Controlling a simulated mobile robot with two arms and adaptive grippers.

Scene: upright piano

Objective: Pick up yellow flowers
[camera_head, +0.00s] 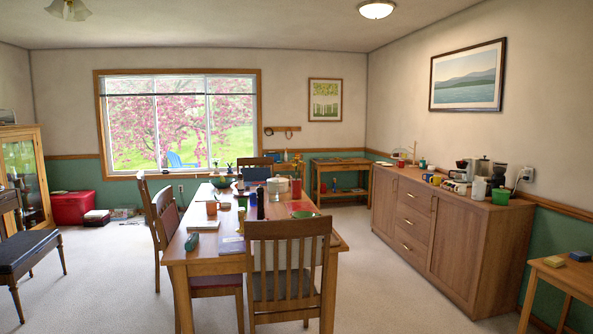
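Neither of my grippers is in view. A wooden dining table (205,243) stands in the middle of the room with many small items on it. At its far end there are small upright shapes, one with a yellowish-orange spot (296,161). They are too small for me to tell whether any of them is the yellow flowers.
Wooden chairs surround the table, the nearest a slatted chair (288,262). A long wooden sideboard (428,232) with cups and coffee makers lines the right wall. A black bench (30,257) stands at left, a small table (570,278) at right. Carpet is clear between table and sideboard.

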